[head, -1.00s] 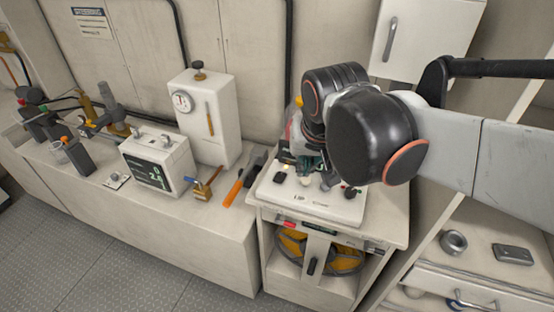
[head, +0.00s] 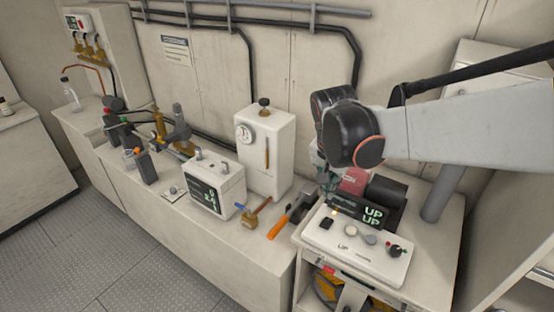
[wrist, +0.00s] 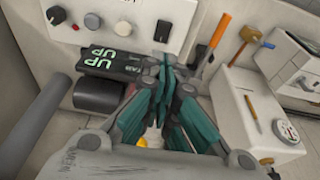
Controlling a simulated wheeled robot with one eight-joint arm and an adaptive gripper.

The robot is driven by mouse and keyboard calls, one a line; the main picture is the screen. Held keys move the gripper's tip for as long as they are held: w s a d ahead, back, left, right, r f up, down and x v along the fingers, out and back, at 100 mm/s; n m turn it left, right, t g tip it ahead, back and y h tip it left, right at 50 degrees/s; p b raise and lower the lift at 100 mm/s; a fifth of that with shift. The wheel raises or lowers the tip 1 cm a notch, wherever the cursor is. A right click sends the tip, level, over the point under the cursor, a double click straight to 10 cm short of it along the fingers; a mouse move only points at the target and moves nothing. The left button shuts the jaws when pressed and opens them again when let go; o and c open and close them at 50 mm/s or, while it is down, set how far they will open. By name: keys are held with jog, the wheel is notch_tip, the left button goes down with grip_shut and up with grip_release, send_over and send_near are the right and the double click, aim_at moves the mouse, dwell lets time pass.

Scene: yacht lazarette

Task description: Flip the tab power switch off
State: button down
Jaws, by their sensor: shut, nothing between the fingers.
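The white control panel (head: 352,262) sits on the cabinet at right. It carries a small black switch (head: 327,224), two pale round knobs and a dark knob with red (head: 395,250). Behind it a dark display (head: 366,212) shows "UP" twice. In the wrist view the display (wrist: 112,62) also shows "TAB", and the black switch (wrist: 162,31) lies just beyond my fingertips. My gripper (wrist: 166,72), with teal fingers, is shut and empty, apart from the switch. In the head view my wrist mostly hides it. I cannot tell the switch's position.
An orange-handled tool (head: 290,218) lies just left of the panel. A white box with a gauge (head: 264,148) and a white meter box (head: 215,188) stand further left on the bench. A dark cylinder (head: 385,192) lies behind the display.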

jog(key=shift+f, duration=0.1)
jog(key=b, duration=0.3)
send_over(327, 224)
notch_tip(327, 224, down, 12)
jog(key=shift+a, duration=0.15)
jog(key=shift+s+f, duration=0.2)
jog(key=shift+f, duration=0.55)
jog(key=shift+a, duration=0.1)
jog(key=shift+s+a+f+t+h+b, duration=0.2)
jog(key=shift+f+t+b, duration=0.15)
jog(key=shift+b, duration=0.25)
jog(key=shift+s+a+f+t+h+b, duration=0.15)
jog(key=shift+f+t+h+b, duration=0.1)
jog(key=shift+f+b, duration=0.25)
jog(key=shift+d+r, duration=0.15)
jog(key=shift+r, duration=0.25)
jog(key=shift+w+d, duration=0.1)
jog(key=shift+w, duration=0.15)
